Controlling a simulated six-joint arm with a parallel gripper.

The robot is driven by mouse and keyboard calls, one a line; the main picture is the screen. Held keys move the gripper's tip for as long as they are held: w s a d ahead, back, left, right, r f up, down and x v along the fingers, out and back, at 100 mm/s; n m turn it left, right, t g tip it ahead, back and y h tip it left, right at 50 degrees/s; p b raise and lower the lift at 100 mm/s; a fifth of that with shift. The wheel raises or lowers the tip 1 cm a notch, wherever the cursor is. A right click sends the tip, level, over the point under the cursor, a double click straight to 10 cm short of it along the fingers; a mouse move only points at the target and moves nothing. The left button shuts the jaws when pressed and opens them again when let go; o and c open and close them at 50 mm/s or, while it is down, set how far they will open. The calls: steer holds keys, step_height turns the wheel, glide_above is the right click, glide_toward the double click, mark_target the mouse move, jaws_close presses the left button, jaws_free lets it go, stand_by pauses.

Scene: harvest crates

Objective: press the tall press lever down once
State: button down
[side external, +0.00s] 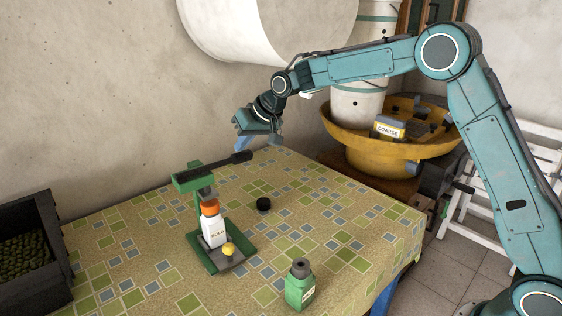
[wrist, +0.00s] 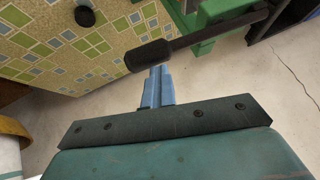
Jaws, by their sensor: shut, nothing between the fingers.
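The green press (side external: 189,187) stands on the tiled table with its black-gripped lever (side external: 232,160) sticking out to the right, near level with a slight upward slant. A white bottle (side external: 214,229) with an orange cap stands on the press base under the head. My gripper (side external: 241,147) is shut and empty, just above the lever's black grip in the side view. In the wrist view the blue fingers (wrist: 157,75) are together, and their tips appear close to the black lever grip (wrist: 149,55). I cannot tell whether they touch it.
A yellow ball (side external: 229,249) sits on the press base. A black cap (side external: 263,204) and a green bottle (side external: 300,287) stand on the table (side external: 340,245). A dark crate of olives (side external: 50,245) is at the left. A yellow basin (side external: 345,145) stands behind the table.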

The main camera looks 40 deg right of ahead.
steer(key=shift+d+f, duration=0.2)
steer(key=shift+f, duration=0.35)
steer(key=shift+d+f, duration=0.15)
steer(key=shift+f, duration=0.4)
stand_by(1.5)
steer(key=shift+r, duration=0.1)
stand_by(0.5)
steer(key=shift+a+r, duration=0.25)
steer(key=shift+r, duration=0.4)
steer(key=shift+a+r, duration=0.2)
steer(key=shift+r, duration=0.5)
steer(key=shift+a+r, duration=0.25)
steer(key=shift+r, duration=0.4)
steer(key=shift+a+r, duration=0.25)
steer(key=shift+r, duration=0.75)
steer(key=shift+a+r, duration=0.25)
steer(key=shift+r, duration=0.7)
steer(key=shift+r, duration=0.15)
steer(key=shift+w+a+r, duration=0.1)
steer(key=shift+a+r, duration=0.15)
steer(key=shift+r, duration=0.5)
steer(key=shift+s+a+r, duration=0.1)
steer(key=shift+a+r, duration=0.1)
steer(key=shift+r, duration=0.55)
steer(key=shift+w+a+r, duration=0.1)
steer(key=shift+a+r, duration=0.15)
steer(key=shift+r, duration=0.5)
